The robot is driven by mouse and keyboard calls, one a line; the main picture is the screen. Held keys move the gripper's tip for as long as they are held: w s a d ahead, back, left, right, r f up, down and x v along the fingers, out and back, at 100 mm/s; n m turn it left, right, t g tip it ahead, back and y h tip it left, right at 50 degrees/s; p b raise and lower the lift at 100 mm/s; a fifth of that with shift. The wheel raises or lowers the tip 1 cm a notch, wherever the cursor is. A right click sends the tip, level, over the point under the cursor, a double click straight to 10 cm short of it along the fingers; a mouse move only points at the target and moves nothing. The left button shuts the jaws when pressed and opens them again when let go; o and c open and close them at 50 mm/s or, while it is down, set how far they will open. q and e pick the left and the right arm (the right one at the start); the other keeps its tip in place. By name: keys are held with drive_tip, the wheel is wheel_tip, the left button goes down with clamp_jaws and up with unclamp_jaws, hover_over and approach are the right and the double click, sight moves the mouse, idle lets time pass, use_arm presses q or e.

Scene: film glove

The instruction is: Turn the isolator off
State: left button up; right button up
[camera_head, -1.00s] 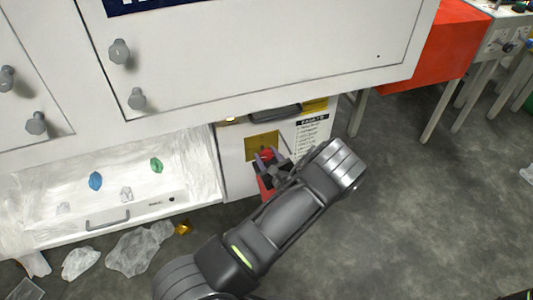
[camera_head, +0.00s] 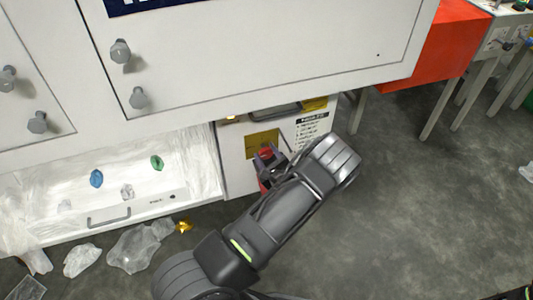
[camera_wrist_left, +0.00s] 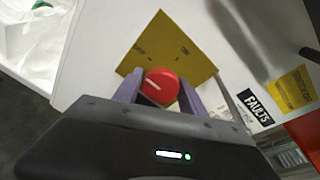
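The isolator is a round red knob (camera_wrist_left: 161,86) with a white mark, on a yellow plate (camera_wrist_left: 170,46) with dark lettering too blurred to read surely. In the head view, the yellow plate (camera_head: 262,141) is on the low white cabinet front, and the knob (camera_head: 266,152) shows just beyond my fingertips. My left gripper (camera_head: 270,158) is at the knob. In the left wrist view, its two purple fingers (camera_wrist_left: 160,78) stand apart, one on each side of the knob. The gaps look very small, and contact is unclear. My right gripper is not in view.
A white panel with grey knobs (camera_head: 120,51) overhangs above. A film-lined drawer (camera_head: 110,216) with blue and green pieces is open at left. Crumpled film (camera_head: 140,245) lies on the floor. A red cabinet (camera_head: 440,45) stands at right. The floor at right is mostly clear.

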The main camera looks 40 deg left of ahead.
use_arm(q)
drive_tip(key=o, duration=0.4)
drive_tip(key=shift+c, duration=0.2)
drive_tip(key=shift+d, duration=0.15)
drive_tip(key=p+v, duration=0.2)
drive_tip(key=v, duration=0.5)
drive_tip(key=shift+s+d, duration=0.15)
drive_tip(key=shift+s, duration=0.05)
drive_tip(key=shift+r, duration=0.1)
